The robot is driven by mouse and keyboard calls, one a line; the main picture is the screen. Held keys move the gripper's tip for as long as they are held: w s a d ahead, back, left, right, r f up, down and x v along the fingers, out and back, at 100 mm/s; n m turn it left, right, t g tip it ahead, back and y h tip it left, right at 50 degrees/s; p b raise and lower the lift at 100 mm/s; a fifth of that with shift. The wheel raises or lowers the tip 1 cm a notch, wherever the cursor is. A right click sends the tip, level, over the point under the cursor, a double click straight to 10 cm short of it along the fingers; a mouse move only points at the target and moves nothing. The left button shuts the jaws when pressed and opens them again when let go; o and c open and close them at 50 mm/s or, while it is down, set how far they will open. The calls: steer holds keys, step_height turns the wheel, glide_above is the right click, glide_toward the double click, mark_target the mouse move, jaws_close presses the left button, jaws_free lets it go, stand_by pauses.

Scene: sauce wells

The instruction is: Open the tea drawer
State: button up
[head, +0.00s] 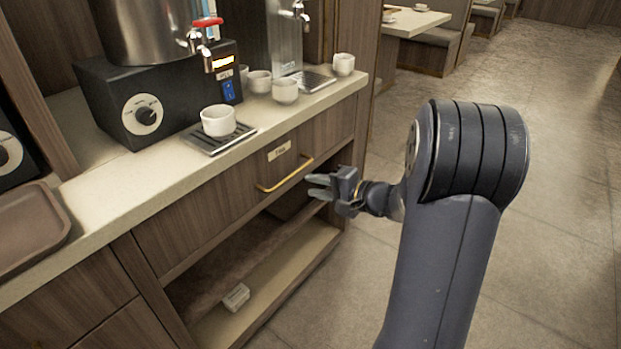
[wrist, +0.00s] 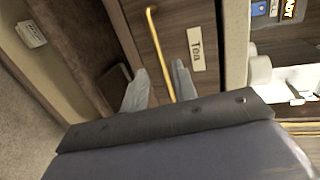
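The tea drawer (head: 232,203) is a wooden front under the counter, with a small label and a horizontal brass handle (head: 285,176). It looks closed flush with the cabinet. In the wrist view the label (wrist: 196,50) reads "Tea", and the brass handle (wrist: 160,55) runs toward the space between my two fingertips. My gripper (head: 318,187) is open, just in front of the handle's right end. In the wrist view my gripper's fingers (wrist: 158,88) are apart, one on each side of the handle's line. Whether they touch it cannot be told.
Above is the counter (head: 95,210) with a black-based urn (head: 150,90), a white cup (head: 218,120) on a drip tray and several other cups. A brown tray (head: 30,230) lies at left. Below the drawer is an open shelf (head: 265,280) with a small white item (head: 236,297). The floor at right is clear.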

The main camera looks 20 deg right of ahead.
mark_target(294, 172)
steer(key=shift+m+t, duration=0.3)
steer(key=shift+t, duration=0.1)
steer(key=w+a+f, duration=0.1)
steer(key=w, duration=0.2)
steer(key=w+a+f, duration=0.1)
steer(key=w, duration=0.3)
steer(key=w+a+f+b, duration=0.1)
steer(key=w, duration=0.2)
steer(key=shift+w+a, duration=0.15)
steer(key=shift+c, duration=0.2)
jaws_close()
